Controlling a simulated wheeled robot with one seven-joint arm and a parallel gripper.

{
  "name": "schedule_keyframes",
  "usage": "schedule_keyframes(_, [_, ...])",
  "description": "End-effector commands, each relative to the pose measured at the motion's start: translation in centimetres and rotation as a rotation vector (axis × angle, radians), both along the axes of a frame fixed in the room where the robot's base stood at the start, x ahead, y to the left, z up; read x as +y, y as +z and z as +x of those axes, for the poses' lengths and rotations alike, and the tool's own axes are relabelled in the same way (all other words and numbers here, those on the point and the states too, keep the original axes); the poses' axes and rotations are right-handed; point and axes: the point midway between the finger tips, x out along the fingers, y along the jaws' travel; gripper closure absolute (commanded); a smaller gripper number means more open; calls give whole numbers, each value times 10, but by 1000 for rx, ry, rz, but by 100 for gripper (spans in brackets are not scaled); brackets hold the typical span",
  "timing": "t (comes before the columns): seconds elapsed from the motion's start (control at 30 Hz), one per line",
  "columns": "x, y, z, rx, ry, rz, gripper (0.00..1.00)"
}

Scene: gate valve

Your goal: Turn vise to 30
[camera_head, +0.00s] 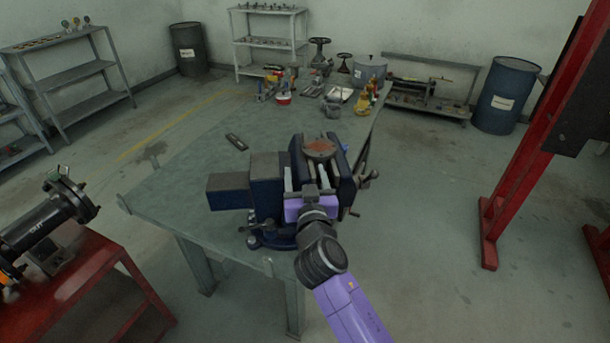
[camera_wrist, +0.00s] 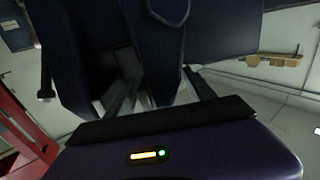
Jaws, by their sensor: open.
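The blue bench vise (camera_head: 265,193) stands near the front corner of the green-grey table (camera_head: 190,160). A round rusty-topped piece (camera_head: 319,149) sits at its jaws. The vise handle (camera_head: 366,178) shows on its right side. My gripper (camera_head: 306,178) is open, with its purple body close in front of the vise and its fingers reaching toward the jaws. In the wrist view the dark blue vise body (camera_wrist: 155,45) fills the upper middle, and my gripper's fingers (camera_wrist: 165,95) stand apart before it. I cannot tell whether they touch it. The numbers or scale for the setting are not visible.
A small dark flat object (camera_head: 236,142) lies on the table. Tools and pots, including a grey pot (camera_head: 369,72), crowd its far end. A red bench (camera_head: 85,275) with a black pipe piece stands at left. A red post (camera_head: 530,130) stands at right. The left tabletop is mostly clear.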

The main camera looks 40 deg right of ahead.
Motion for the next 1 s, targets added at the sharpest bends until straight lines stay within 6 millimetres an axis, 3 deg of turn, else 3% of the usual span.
schedule_keyframes(0.17, [8,-2,-12,-1,3,-1,37])
schedule_keyframes(0.53, [36,-2,-59,0,3,0,37])
schedule_keyframes(1.0, [40,0,-67,1,0,1,37])
